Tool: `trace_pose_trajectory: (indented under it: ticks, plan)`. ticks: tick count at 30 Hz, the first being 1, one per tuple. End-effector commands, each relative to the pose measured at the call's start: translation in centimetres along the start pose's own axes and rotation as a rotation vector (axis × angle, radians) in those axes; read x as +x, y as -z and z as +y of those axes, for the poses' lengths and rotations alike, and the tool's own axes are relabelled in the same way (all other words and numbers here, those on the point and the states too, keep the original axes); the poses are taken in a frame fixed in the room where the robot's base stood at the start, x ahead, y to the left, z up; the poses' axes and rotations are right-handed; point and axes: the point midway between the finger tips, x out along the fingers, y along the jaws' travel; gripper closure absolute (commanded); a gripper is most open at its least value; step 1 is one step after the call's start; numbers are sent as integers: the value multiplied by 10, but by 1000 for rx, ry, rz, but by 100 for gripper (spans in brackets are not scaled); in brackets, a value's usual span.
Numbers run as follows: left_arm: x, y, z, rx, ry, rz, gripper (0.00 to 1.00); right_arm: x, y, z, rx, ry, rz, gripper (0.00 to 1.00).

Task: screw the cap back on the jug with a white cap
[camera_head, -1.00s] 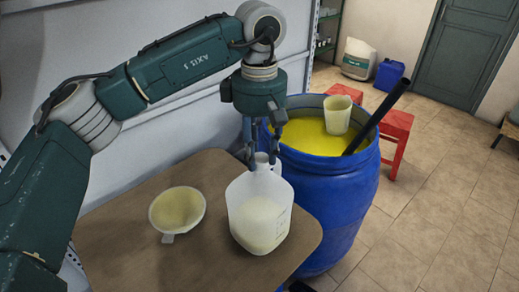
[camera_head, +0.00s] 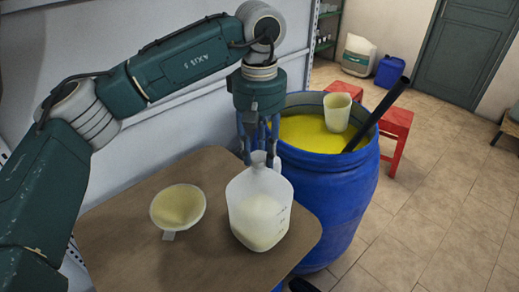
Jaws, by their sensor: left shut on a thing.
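The translucent white jug (camera_head: 260,212) stands upright on the brown table, partly filled with pale liquid. Its handle is at the upper right. My left gripper (camera_head: 259,157) points down over the jug's mouth, with its fingers closed around the white cap (camera_head: 259,158). The cap is mostly hidden by the fingers and sits at the top of the neck; I cannot tell how far it is threaded. My right gripper is not in view.
A pale funnel (camera_head: 178,207) lies on the table (camera_head: 130,252) left of the jug. A blue drum (camera_head: 330,205) of yellow liquid stands close behind right, with a beige measuring cup (camera_head: 337,112) and dark paddle (camera_head: 380,112). A red stool (camera_head: 397,122) is behind it.

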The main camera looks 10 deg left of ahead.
Motion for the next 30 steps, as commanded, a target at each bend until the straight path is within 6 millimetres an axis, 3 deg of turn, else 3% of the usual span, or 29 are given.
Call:
trace_pose_trajectory:
  ticks: [5,15,24,25,26,30]
  plan:
    - [3,-1,-1,26,7,-5,97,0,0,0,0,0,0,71]
    - [4,-1,-1,450,7,-7,97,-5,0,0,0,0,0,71]
    - [4,-1,-1,500,7,-8,97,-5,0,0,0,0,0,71]
    - [4,-1,-1,500,7,-8,64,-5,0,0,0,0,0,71]
    - [4,-1,-1,500,7,-8,58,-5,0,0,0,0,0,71]
    - [3,-1,-1,499,5,-6,57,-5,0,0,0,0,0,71]
